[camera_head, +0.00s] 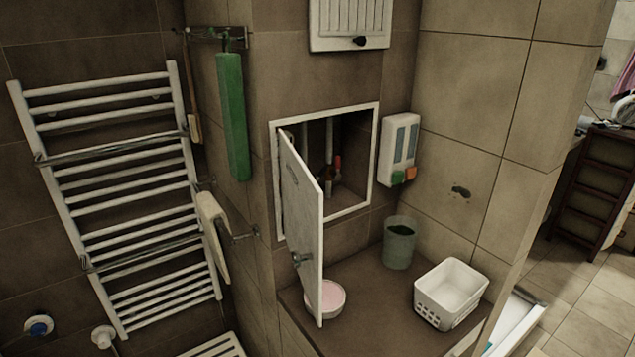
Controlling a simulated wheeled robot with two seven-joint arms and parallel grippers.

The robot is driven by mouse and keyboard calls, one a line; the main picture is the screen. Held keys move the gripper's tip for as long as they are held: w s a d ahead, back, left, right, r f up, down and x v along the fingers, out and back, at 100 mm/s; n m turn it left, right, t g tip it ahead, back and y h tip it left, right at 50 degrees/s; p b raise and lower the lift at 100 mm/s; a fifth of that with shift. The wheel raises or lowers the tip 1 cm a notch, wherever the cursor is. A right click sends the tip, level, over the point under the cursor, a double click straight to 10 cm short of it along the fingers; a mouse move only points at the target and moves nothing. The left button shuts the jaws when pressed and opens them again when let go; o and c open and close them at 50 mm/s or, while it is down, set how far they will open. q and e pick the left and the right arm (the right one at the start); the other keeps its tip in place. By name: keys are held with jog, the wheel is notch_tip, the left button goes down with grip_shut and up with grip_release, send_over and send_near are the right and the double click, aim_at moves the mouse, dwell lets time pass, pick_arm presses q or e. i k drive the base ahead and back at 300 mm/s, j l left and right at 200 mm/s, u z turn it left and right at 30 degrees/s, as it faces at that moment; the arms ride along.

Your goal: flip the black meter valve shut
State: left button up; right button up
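An open recess in the wall (373,140) with a white frame holds pale vertical pipes (330,138). Low on the pipes is a small red part (337,162), with small dark and brownish fittings around it. I cannot make out a black meter valve for sure among these fittings, nor its position. The white door (306,210) of the recess stands open toward me and hides the left part of the inside. Neither of my grippers is in view.
Below the recess, a ledge (375,308) carries a pink-filled bowl (333,300), a grey-green bin (399,245) and a white basket (452,292). A soap dispenser (399,148) hangs right of the recess. A towel rack (120,190) and green hanging item (232,115) are left.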

aim_at(323, 172)
jog(key=l+u, duration=0.35)
jog(key=l, duration=0.15)
jog(key=k+l+u, duration=0.1)
jog(key=l+u, duration=0.3)
jog(key=k+l+u, duration=0.15)
jog(key=l+u, duration=0.2)
jog(key=l, duration=0.2)
